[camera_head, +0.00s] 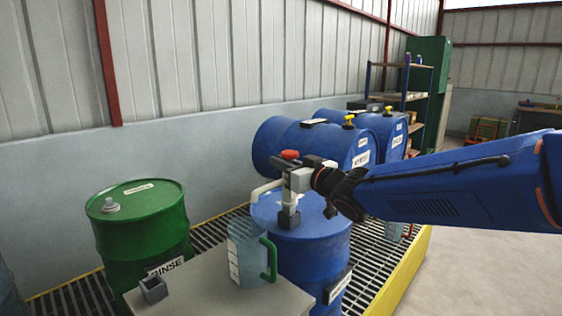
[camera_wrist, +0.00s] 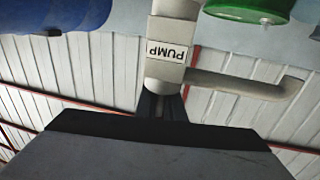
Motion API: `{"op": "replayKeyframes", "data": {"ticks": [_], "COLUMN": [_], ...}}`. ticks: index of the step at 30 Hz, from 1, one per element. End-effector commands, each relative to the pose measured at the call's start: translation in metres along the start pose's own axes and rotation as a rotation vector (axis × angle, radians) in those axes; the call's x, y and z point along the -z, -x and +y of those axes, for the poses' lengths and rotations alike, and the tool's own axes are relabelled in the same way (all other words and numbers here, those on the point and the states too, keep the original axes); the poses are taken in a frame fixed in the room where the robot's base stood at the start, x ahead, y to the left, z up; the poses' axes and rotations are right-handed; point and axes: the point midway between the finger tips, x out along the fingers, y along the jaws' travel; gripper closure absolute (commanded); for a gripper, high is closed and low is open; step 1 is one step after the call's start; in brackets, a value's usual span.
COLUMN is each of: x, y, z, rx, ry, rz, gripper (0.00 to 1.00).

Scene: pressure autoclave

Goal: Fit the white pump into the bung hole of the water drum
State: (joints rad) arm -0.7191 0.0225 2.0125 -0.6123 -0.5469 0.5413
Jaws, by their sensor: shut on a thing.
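The white pump (camera_head: 289,198) is upright, with a red top and a spout bent to the left. My gripper (camera_head: 300,178) is shut on its upper body. In the wrist view the pump (camera_wrist: 166,70) shows its PUMP label upside down, with the gripper's dark fingers (camera_wrist: 160,106) at it. A standing blue drum (camera_head: 318,250) is below the pump; its label is too small to read. A dark grey block (camera_head: 288,219) sits at the pump's foot over the drum top. The bung hole is hidden, so I cannot tell whether the pump's lower end is in it.
A clear jug (camera_head: 246,255) with a green handle stands in front of the blue drum. A grey table (camera_head: 215,295) bears a small grey holder (camera_head: 153,289). A green RINSE drum (camera_head: 140,225) is at left. Blue drums (camera_head: 285,145) lie behind. Open floor (camera_head: 480,240) is at right.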

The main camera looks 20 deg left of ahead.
Motion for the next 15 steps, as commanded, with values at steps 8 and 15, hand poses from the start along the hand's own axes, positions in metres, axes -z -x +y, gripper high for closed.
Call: {"op": "replayKeyframes", "data": {"ticks": [8, 15], "x": [-0.0054, -0.0102], "y": [-0.0001, 0.0000], "z": [-0.0001, -0.0003], "rx": [0.001, 0.001], "ry": [0.001, 0.001], "rz": [0.000, 0.000], "gripper": [1.00, 1.00]}}
